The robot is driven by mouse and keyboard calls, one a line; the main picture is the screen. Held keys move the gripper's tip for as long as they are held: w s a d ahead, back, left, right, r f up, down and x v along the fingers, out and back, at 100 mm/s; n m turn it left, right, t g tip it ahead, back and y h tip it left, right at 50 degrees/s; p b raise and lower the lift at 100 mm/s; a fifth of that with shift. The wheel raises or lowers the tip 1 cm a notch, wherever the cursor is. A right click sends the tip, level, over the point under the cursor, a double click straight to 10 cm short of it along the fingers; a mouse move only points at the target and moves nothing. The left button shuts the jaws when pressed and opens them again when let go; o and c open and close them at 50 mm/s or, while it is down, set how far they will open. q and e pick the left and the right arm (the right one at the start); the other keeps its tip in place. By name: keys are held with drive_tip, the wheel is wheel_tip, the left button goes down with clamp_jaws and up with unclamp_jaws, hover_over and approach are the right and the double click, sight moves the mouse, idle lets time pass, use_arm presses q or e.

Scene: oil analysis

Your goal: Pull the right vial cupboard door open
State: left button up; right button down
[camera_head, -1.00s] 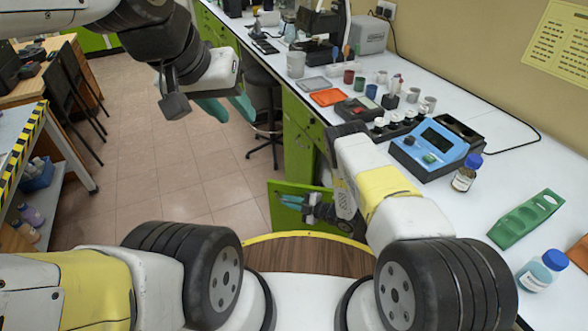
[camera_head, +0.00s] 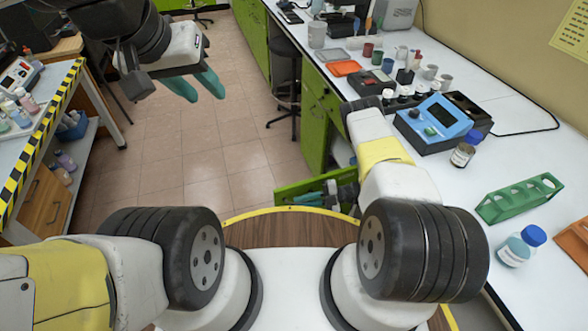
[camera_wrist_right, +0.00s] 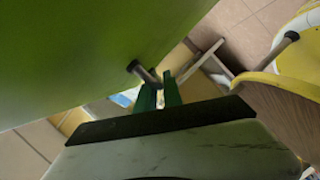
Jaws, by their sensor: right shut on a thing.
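The green right vial cupboard door (camera_head: 292,190) stands swung out from the bench front, near my base's yellow rim. In the right wrist view the door's green panel (camera_wrist_right: 90,45) fills the upper left, with a short metal handle (camera_wrist_right: 143,72) on it. My right gripper (camera_head: 340,192) is at the door; its green fingers (camera_wrist_right: 160,93) are shut on the handle, though the contact is partly hidden. My left gripper (camera_head: 197,86) is open and empty above the floor, away from the door.
The white bench (camera_head: 540,135) on the right carries a blue instrument (camera_head: 434,122), a green rack (camera_head: 520,197), bottles and cups. A black stool (camera_head: 285,95) stands by the green cabinets. A shelf with yellow-black edging (camera_head: 35,140) stands at the left. The tiled floor between is clear.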

drive_tip(key=shift+s+d+f+g, duration=0.2)
drive_tip(key=shift+s+d+g, duration=0.1)
drive_tip(key=shift+s, duration=0.15)
drive_tip(key=c, duration=1.8)
unclamp_jaws()
drive_tip(key=shift+w, duration=0.1)
drive_tip(key=shift+a+r, duration=0.1)
drive_tip(key=shift+r, duration=0.05)
drive_tip(key=shift+w, duration=0.1)
